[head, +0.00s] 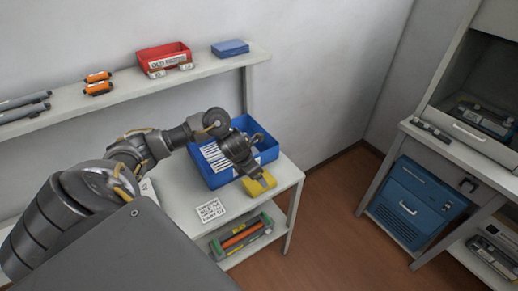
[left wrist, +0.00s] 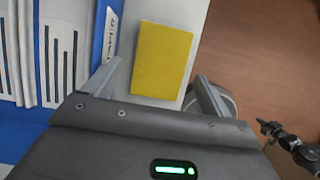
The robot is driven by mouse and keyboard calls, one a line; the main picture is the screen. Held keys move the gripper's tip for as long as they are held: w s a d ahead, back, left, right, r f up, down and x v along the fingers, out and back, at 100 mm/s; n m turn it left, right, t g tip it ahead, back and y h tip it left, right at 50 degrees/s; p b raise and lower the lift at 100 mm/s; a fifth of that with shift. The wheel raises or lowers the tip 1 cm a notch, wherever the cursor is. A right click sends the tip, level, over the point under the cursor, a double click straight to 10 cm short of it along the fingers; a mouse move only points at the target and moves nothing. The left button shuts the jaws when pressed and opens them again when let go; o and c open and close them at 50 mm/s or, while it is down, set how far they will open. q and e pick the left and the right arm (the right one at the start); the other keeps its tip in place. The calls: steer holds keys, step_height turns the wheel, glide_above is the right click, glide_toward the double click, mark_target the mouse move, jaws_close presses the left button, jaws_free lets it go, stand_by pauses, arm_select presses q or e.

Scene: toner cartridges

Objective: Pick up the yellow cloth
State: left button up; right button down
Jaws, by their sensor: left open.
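The yellow cloth (head: 266,184) is a flat folded rectangle on the white table top (head: 288,179), beside the blue bin (head: 267,147) at its front right. In the left wrist view the yellow cloth (left wrist: 162,60) lies between and beyond the two fingers. My left gripper (head: 260,177) is just above the cloth in the head view. Its fingers are spread apart and empty in the left wrist view (left wrist: 158,85). The gripper hides part of the cloth and bin in the head view. My right gripper is not in view.
The blue bin, holding white striped items, stands close beside the cloth and also shows in the left wrist view (left wrist: 98,40). A printed card (head: 210,210) lies on the table. A wall shelf (head: 120,93) holds a red box (head: 163,57). The table edge drops to brown floor.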

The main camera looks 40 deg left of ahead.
mark_target(254, 188)
arm_select(q)
steer(key=p+x, duration=0.1)
steer(key=x, duration=0.3)
steer(key=shift+d+f, duration=0.1)
steer(key=shift+w+f, duration=0.15)
steer(key=shift+f, duration=0.3)
steer(key=shift+f, duration=0.2)
steer(key=shift+b, duration=0.3)
steer(key=shift+c, duration=0.2)
steer(key=c, duration=0.7)
